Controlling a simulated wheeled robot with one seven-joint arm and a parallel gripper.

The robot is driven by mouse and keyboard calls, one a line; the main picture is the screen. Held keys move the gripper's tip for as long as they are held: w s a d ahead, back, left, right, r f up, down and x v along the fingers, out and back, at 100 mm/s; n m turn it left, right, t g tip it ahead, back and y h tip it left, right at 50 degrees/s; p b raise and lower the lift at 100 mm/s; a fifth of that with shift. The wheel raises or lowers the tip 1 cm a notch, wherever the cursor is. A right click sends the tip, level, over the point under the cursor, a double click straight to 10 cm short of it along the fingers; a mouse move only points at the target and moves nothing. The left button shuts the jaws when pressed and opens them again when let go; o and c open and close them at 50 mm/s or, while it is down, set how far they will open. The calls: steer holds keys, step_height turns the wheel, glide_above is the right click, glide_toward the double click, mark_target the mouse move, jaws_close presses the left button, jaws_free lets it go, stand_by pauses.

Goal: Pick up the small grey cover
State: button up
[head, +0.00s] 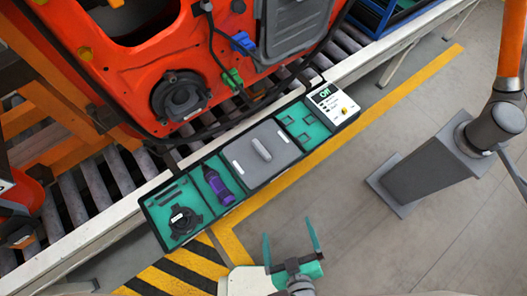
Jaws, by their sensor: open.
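A small grey cover (261,153) with a raised bar in its middle lies flat in the central compartment of a black-rimmed tray (203,228). A larger grey panel (293,35) is on the orange door (120,75) above it. My gripper (289,229) is at the bottom middle of the head view, its two teal fingers spread and nothing between them. It is apart from the cover, below it and slightly right in the picture.
A roller conveyor (85,190) runs behind. A grey pedestal (425,175) stands right; floor between is clear.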

mark_target(261, 149)
steer(key=w+d+f+n+g, duration=0.55)
steer(key=w+d+n, duration=0.25)
steer(key=w+d, duration=0.35)
steer(key=w+a+r+n+g, duration=0.1)
steer(key=w+a+r+n, duration=0.1)
steer(key=w, duration=0.3)
steer(key=w+a+r+n+g, duration=0.1)
steer(key=w+a+r+n, duration=0.2)
steer(key=w, duration=0.3)
steer(key=w+a+r+n+g+h, duration=0.1)
steer(key=w+a+r+n, duration=0.1)
steer(key=w, duration=0.3)
steer(key=shift+w+a+r+g, duration=0.2)
steer(key=shift+w+a+g, duration=0.15)
steer(key=shift+a, duration=0.1)
steer(key=w+a+r+n+g, duration=0.2)
steer(key=a+r+n, duration=0.4)
steer(key=a, duration=0.5)
steer(key=shift+m, duration=0.5)
steer(key=f, duration=1)
steer(key=shift+a, duration=0.2)
steer(key=c, duration=2.2)
